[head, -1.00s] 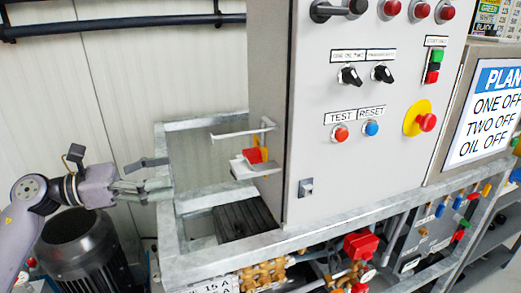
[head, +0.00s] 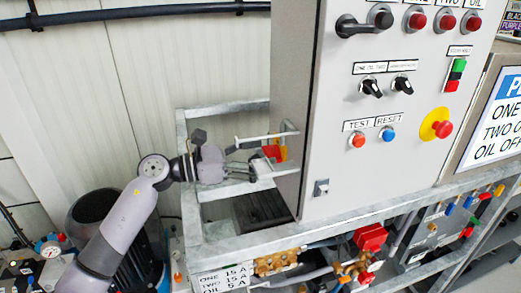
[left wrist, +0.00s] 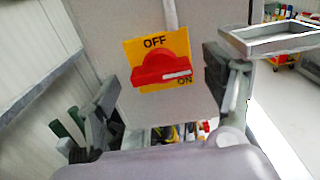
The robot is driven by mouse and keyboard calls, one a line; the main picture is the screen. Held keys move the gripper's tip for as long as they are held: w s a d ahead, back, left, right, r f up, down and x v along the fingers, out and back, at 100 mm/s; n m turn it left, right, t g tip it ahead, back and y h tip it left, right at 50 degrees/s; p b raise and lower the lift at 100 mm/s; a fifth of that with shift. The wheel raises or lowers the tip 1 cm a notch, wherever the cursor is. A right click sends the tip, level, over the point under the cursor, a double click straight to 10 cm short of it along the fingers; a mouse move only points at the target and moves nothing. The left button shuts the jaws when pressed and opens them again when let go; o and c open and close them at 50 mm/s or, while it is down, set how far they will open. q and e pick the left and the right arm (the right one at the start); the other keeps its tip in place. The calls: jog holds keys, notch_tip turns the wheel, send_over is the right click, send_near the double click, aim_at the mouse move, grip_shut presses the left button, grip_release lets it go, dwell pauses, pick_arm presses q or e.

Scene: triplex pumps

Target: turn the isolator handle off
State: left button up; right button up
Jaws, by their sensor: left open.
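The isolator handle is a red knob with a bar grip on a yellow plate, on the left side of the grey cabinet. It shows in the head view (head: 281,152) and fills the middle of the left wrist view (left wrist: 160,71). The plate reads OFF above and ON at lower right. The bar lies nearly level, its white-marked end at the right near ON. My left gripper (head: 257,157) is open in front of the handle, one finger on each side in the wrist view. Whether a finger touches it I cannot tell. My right gripper is out of view.
The grey cabinet (head: 330,120) carries buttons and switches on its front. A small tray (left wrist: 270,40) stands out right of the handle, and a bar runs above it.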

pick_arm(q)
jog(key=shift+d, duration=0.2)
jog(key=c, duration=1.2)
jog(key=shift+o, duration=0.2)
